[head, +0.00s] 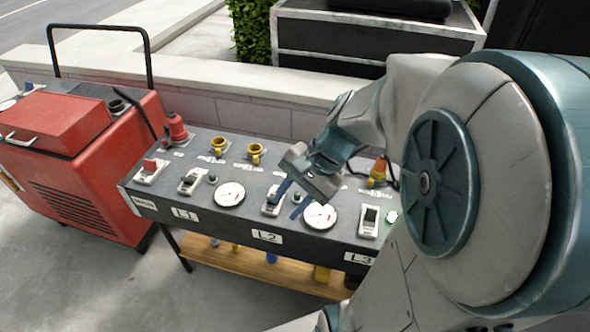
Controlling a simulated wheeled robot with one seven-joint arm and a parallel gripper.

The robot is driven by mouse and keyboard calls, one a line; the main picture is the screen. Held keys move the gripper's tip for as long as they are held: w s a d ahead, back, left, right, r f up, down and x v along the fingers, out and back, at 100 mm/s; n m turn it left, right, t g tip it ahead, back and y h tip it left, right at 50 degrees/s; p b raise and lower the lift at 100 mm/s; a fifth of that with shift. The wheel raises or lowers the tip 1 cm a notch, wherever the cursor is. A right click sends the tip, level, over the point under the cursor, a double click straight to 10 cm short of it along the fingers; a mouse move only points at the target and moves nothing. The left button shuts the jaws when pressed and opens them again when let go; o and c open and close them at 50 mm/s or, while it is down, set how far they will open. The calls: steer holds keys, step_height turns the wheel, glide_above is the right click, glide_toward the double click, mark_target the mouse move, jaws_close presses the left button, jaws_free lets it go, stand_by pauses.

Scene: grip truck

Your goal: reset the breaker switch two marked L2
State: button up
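The dark panel table (150,199) carries white-framed breaker switches above the labels L1, L2 and L3. The L2 label (266,237) is on the front face, and the L2 breaker switch (270,209) sits above it, partly covered by my gripper. My gripper (291,201) reaches down from the upper right, its two blue fingers apart with a gap between them. One finger is over or beside the switch; contact cannot be told. The lever's position is hidden or too small to read.
Round gauges (229,195) and yellow sockets (218,145) stand on the panel near the switches. A red generator (85,170) stands at left.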

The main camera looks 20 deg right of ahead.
step_height(320, 180, up, 6)
steer(key=s+n+h+p, duration=0.2)
steer(key=n+h+p, duration=0.1)
steer(key=n+p, duration=0.1)
steer(key=shift+s+n+h+p, duration=0.3)
steer(key=shift+n+p, duration=0.05)
steer(key=shift+n, duration=0.45)
steer(key=shift+d, duration=0.1)
